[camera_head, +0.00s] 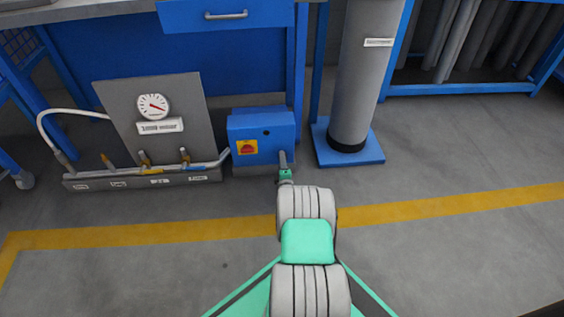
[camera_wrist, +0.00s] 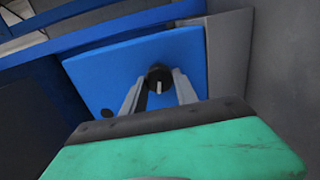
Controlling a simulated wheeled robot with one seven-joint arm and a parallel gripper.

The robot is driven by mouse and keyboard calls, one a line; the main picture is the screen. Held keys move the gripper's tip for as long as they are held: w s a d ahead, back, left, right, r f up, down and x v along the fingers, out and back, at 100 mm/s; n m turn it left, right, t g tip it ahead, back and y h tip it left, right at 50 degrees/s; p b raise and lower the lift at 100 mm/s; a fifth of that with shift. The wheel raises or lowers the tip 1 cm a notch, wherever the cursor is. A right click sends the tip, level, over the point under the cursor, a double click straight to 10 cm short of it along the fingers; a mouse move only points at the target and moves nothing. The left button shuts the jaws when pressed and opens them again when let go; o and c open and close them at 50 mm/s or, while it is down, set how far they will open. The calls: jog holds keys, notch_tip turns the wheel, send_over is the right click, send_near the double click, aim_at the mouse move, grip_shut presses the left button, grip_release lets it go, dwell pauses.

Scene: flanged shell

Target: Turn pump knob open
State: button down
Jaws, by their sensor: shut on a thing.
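The pump knob (camera_wrist: 157,73) is a small, round, dark knob with a pale pointer mark, on the face of a blue box (camera_wrist: 100,80). In the wrist view my gripper (camera_wrist: 158,82) has one finger on each side of the knob and is shut on it. The pointer mark looks nearly upright in that view. In the head view the blue box (camera_head: 273,123) stands left of the grey column, and my gripper (camera_head: 284,160) reaches the right part of its front. The knob is hidden behind my gripper there.
A red switch on a yellow plate (camera_head: 247,148) sits on the box's left front. A grey panel with a gauge (camera_head: 153,107) and a valve manifold (camera_head: 140,176) stand to the left. A grey column (camera_head: 364,70) on a blue base is close on the right. The floor in front is clear.

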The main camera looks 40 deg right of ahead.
jog(key=shift+s+f+n, duration=0.1)
jog(key=shift+f+n, duration=0.05)
jog(key=shift+n, duration=1.15)
jog(key=shift+d, duration=0.1)
jog(key=c, duration=1.2)
grip_release()
jog(key=shift+o, duration=1.3)
